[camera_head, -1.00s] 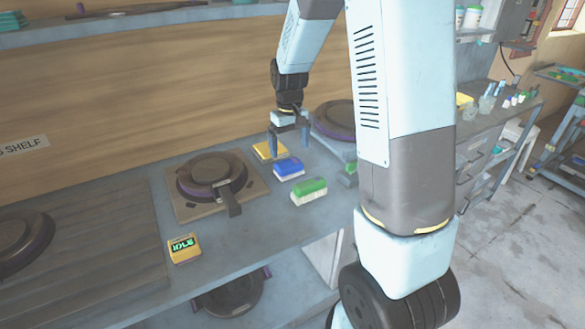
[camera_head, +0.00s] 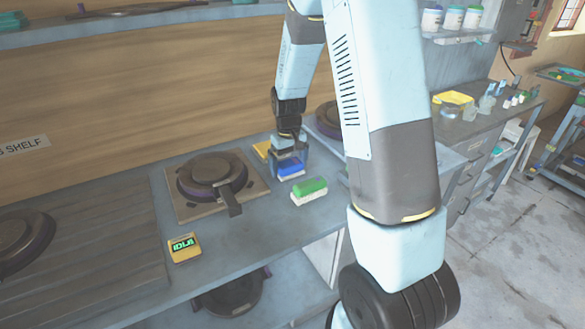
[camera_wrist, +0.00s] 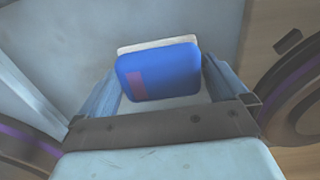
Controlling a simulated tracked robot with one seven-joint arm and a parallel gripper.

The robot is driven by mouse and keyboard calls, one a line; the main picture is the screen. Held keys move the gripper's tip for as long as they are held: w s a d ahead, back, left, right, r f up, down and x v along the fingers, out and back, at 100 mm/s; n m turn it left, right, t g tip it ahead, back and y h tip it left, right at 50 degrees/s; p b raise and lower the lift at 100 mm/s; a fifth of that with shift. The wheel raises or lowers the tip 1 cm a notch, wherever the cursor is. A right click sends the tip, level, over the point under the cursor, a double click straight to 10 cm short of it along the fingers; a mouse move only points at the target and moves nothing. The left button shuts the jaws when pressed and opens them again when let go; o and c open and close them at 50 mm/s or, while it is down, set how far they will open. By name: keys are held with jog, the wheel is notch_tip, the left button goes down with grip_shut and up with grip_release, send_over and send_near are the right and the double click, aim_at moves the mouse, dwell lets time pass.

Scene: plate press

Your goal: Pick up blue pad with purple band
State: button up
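The blue pad (camera_head: 291,168), with a pale base, sits on the workbench below my gripper (camera_head: 289,165). In the wrist view the blue pad (camera_wrist: 165,70) lies between my two fingers, and a purple band (camera_wrist: 137,85) shows on the left part of its top. My gripper (camera_wrist: 160,82) is open, with one finger on each side of the pad. The gaps between fingers and pad look small; I cannot tell whether they touch. In the head view my gripper partly covers the pad's top.
A green pad (camera_head: 310,188) stands close by at the front right. A yellow block (camera_head: 262,149) lies behind, partly hidden. A round plate press (camera_head: 208,178) with a handle is to the left, and a yellow timer (camera_head: 184,248) is at the bench's front.

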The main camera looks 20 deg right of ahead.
aim_at(289, 162)
jog(key=c, duration=0.7)
jog(key=shift+r, duration=0.1)
jog(key=shift+r, duration=0.3)
notch_tip(289, 162, up, 2)
jog(key=shift+r, duration=0.2)
jog(key=s+a+r, duration=0.1)
jog(key=s+r, duration=0.9)
jog(key=s, duration=0.4)
